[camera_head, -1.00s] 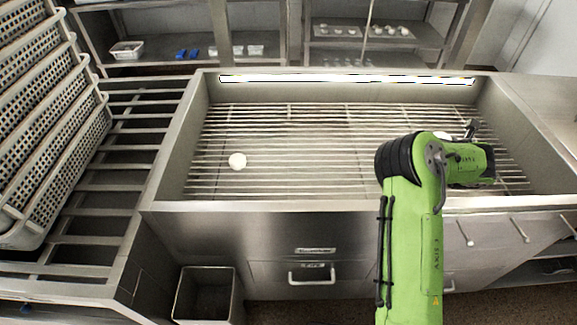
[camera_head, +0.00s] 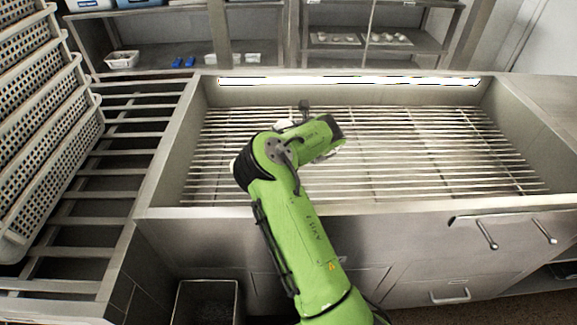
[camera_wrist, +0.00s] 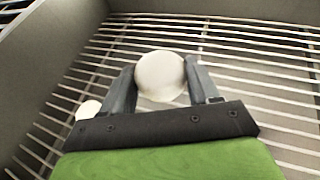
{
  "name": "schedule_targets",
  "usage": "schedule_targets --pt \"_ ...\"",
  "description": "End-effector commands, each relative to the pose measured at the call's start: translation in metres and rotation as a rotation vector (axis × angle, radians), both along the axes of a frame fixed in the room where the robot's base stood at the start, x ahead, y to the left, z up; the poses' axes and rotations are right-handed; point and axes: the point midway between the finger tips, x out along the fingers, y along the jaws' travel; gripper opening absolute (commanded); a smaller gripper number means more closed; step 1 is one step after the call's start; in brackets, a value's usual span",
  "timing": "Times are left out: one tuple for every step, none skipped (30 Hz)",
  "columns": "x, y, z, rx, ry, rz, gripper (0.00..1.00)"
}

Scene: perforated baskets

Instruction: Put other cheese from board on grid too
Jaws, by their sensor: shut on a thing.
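My gripper (camera_wrist: 158,90) is shut on a round white cheese (camera_wrist: 161,72), with one dark finger on each side of it in the wrist view. A second round white cheese (camera_wrist: 88,109) lies on the metal grid (camera_wrist: 255,72), left of my gripper and partly hidden by it. In the head view, my gripper (camera_head: 322,132) is over the left-middle part of the grid (camera_head: 430,150). My arm hides most of the cheeses there. I cannot make out a board in the current frames.
The grid lies in a steel basin with raised walls (camera_head: 165,165). The right half of the grid is bare. Shelves (camera_head: 280,45) stand behind, and a bin (camera_head: 205,300) below.

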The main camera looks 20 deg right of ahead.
Motion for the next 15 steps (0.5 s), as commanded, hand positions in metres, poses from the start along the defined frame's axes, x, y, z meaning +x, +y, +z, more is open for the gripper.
schedule_targets --pt "0.0 0.0 -0.007 0.0 0.002 0.0 0.29" --pt "0.0 0.0 -0.012 0.0 0.003 0.0 0.29" --pt "0.0 0.0 -0.021 0.0 0.005 0.0 0.29" --pt "0.0 0.0 -0.028 0.0 0.004 0.001 0.29" --pt "0.0 0.0 -0.035 0.0 0.004 0.0 0.29" --pt "0.0 0.0 -0.044 -0.001 0.004 0.0 0.29" --pt "0.0 0.0 -0.05 0.0 0.003 0.0 0.29" --pt "0.0 0.0 -0.055 0.0 0.003 0.001 0.29" --pt "0.0 0.0 -0.061 0.001 0.003 0.001 0.29" --pt "0.0 0.0 -0.066 0.0 0.003 0.001 0.29" --pt "0.0 0.0 -0.072 0.0 0.003 0.0 0.29" --pt "0.0 0.0 -0.081 0.0 0.002 0.0 0.29" --pt "0.0 0.0 -0.088 0.001 0.003 0.001 0.29" --pt "-0.001 0.0 -0.094 0.001 0.003 0.0 0.29" --pt "0.0 0.0 -0.1 0.001 0.002 0.0 0.29"
